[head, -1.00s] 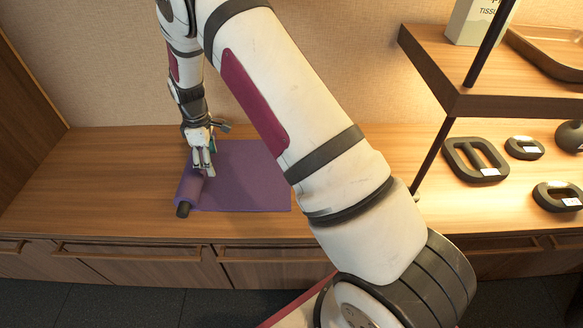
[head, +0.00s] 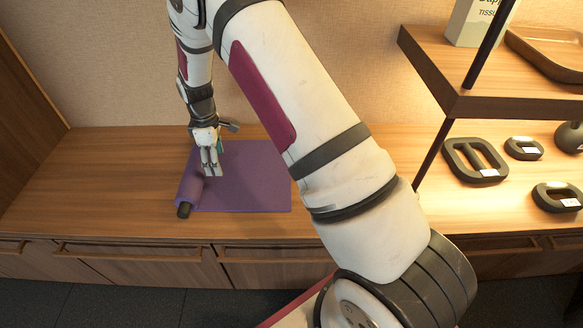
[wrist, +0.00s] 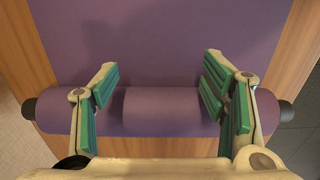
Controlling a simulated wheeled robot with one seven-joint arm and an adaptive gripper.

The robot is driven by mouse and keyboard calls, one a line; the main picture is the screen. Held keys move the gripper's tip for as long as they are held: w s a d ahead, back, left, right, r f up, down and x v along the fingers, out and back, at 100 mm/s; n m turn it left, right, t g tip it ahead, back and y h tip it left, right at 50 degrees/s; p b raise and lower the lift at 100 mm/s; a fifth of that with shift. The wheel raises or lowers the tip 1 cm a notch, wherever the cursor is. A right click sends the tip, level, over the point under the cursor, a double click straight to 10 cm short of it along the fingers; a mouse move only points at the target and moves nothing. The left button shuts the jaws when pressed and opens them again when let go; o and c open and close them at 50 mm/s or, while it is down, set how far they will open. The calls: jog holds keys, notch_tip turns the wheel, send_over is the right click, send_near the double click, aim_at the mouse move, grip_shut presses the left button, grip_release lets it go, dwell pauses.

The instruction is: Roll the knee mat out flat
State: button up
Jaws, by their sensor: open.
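The purple knee mat (head: 248,180) lies partly unrolled on the wooden counter. Its flat part spreads to the right in the head view. The rolled part (head: 190,190) lies along its left edge, with a dark core end (head: 184,210) sticking out at the front. My gripper (head: 211,172) points down at the right side of the roll. In the wrist view the roll (wrist: 170,108) runs across the picture, with dark ends on both sides. My gripper (wrist: 160,95) is open, its green-padded fingers spread wide apart over the roll. I cannot tell whether they touch it.
The counter (head: 100,180) is bare to the left of the roll. A raised wooden shelf (head: 480,85) with a tissue box (head: 475,20) and tray stands at the right. Dark weights (head: 475,160) lie beneath it. A wall closes off the back.

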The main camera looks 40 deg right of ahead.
notch_tip(320, 180, up, 9)
jog(key=p, duration=0.5)
jog(key=shift+f, duration=0.2)
